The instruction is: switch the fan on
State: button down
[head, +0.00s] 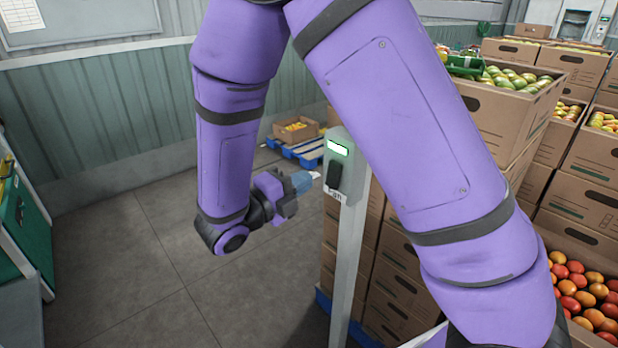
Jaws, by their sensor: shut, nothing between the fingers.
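No fan shows in the head view. A grey-green control box (344,137) stands on top of a slim post (350,270), near the middle. It has a lit pale-green panel (338,148), a black part (334,175) below that and a small label under it. I cannot tell from this view whether this is the fan's switch. My gripper (314,175) is shut and empty, just left of the black part, pointing at it. Whether the fingertips touch it I cannot tell. My arm hides part of the middle of the scene.
Stacked cardboard boxes of fruit (500,110) fill the right side, with more boxes right behind the post. An open carton (296,127) sits on a blue pallet (305,150) by the wall. A green cabinet (22,225) stands at the left edge. The floor (130,260) between is clear.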

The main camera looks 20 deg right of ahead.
jog(key=s+a+r, duration=0.1)
jog(key=s+a, duration=0.1)
jog(key=a, duration=0.5)
jog(key=shift+s+a+r, duration=0.15)
jog(key=shift+s+a, duration=0.05)
jog(key=shift+s, duration=0.05)
jog(key=s+d+r+m+g+y, duration=0.3)
jog(key=s+d+m+g+y, duration=0.1)
jog(key=d+m, duration=0.4)
jog(key=s+d+r+m+g+y, duration=0.35)
jog(key=d+m, duration=0.25)
jog(key=m, duration=0.3)
jog(key=s+d+r+m+t+y, duration=0.1)
jog(key=s+r+m+t+y, duration=0.2)
jog(key=m, duration=0.8)
jog(key=s+d+r+m+t+y, duration=0.2)
jog(key=s+r+m+t+y, duration=0.2)
jog(key=m, duration=0.7)
jog(key=s+y, duration=0.2)
jog(key=y, duration=0.1)
jog(key=shift+s+r+m+y, duration=0.2)
jog(key=shift+r+m+y, duration=0.1)
jog(key=shift+r+y, duration=0.1)
